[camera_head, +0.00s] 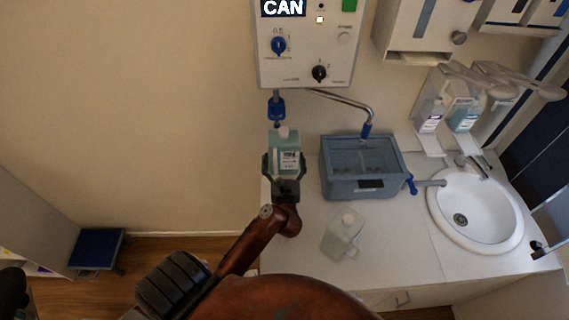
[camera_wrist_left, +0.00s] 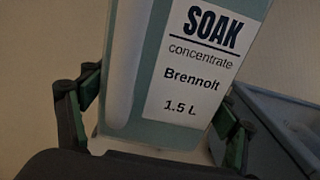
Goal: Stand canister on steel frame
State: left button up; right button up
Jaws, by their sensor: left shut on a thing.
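The canister (camera_head: 286,150) is a squarish bottle of pale teal with a white label and a light cap. My left gripper (camera_head: 284,166) is shut on it and holds it upright by the back wall, left of the blue-grey basin. In the left wrist view the canister (camera_wrist_left: 140,85) fills the middle, its label reading "SOAK concentrate Brennolt 1.5 L". The left gripper's fingers (camera_wrist_left: 155,112) with green pads are on both sides of it. I cannot make out a steel frame for certain. The canister's base is hidden behind the gripper. My right gripper is not in view.
The blue-grey basin (camera_head: 362,170) and a sink (camera_head: 475,210) are to the right. A wall unit (camera_head: 308,45) with knobs and a spout is above. A blue-topped stool (camera_head: 97,248) stands at left.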

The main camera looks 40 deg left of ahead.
pick_arm(q)
jog(key=shift+w+a+f+b, duration=0.35)
jog(key=shift+w+a+f, duration=0.85)
jog(key=shift+f, duration=0.55)
jog(key=shift+w+a+f+b, duration=0.3)
jog(key=shift+w+a+f, duration=0.6)
jog(key=shift+a+f, duration=0.75)
jog(key=shift+w+a+f+b, duration=0.35)
jog(key=shift+w+a+f, duration=0.8)
jog(key=shift+f, duration=0.75)
jog(key=shift+s+f, duration=0.1)
jog(key=o, duration=2.1)
jog(key=shift+s+f, duration=0.1)
jog(key=shift+f, duration=0.2)
jog(key=shift+c, duration=0.2)
jog(key=shift+r, duration=0.1)
jog(key=v, duration=1.2)
